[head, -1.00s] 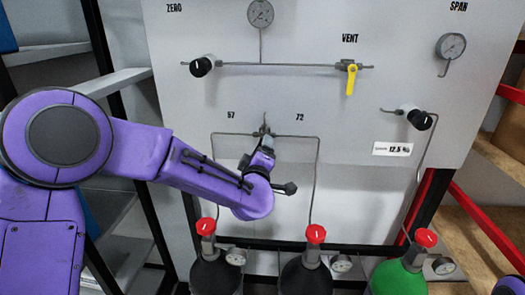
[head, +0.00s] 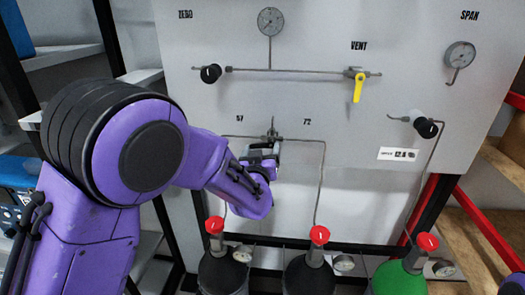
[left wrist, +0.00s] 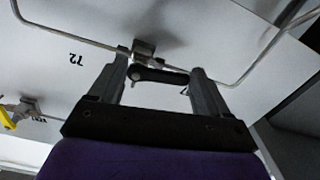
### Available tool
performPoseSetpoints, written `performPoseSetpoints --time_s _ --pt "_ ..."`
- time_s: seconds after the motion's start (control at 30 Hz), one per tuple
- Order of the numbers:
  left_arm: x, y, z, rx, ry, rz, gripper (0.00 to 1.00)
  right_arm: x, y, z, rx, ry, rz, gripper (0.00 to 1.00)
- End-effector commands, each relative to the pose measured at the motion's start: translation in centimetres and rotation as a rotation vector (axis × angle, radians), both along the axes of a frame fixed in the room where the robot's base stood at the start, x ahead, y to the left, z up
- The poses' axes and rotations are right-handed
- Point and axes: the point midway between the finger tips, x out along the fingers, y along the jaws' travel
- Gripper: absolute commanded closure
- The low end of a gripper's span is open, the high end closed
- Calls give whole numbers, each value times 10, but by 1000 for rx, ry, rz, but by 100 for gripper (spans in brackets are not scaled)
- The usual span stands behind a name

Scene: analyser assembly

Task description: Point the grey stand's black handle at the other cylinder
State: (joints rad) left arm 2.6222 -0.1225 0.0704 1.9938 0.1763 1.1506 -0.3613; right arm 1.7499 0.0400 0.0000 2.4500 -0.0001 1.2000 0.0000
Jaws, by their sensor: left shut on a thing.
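The grey stand (head: 272,133) is a small valve on the white panel where the thin pipes from the cylinders meet, between labels 57 and 72. My left gripper (head: 262,150) is at it, just below. In the left wrist view, the grey stand (left wrist: 143,48) shows beyond the fingers, and its black handle (left wrist: 162,76) lies between them. The handle runs from below the stand toward the 57 side. The left black cylinder (head: 222,272) and middle black cylinder (head: 307,275) have red caps. My right gripper is out of view.
A green cylinder (head: 398,278) stands at the right. A yellow vent handle (head: 358,88) hangs down above right of the stand. Black knobs (head: 210,74) and (head: 426,128), gauges and thin pipes stick out from the panel. Shelves stand at both sides.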

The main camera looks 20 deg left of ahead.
Motion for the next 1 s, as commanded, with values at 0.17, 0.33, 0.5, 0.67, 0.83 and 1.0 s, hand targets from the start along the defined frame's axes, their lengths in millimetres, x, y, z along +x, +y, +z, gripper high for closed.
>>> performPoseSetpoints --time_s 0.17,0.33,0.5,0.67,0.83,1.0 --pt "-1 1 0 91 33 -1 53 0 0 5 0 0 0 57" --pt "-1 1 1 144 50 -2 53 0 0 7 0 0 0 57" --pt "-1 1 1 170 57 -3 53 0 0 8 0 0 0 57" --pt "-1 1 1 176 58 -3 53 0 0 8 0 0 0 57" --pt "-1 1 1 176 58 -3 53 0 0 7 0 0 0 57" --pt "-1 1 1 175 58 -2 0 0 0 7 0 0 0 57"
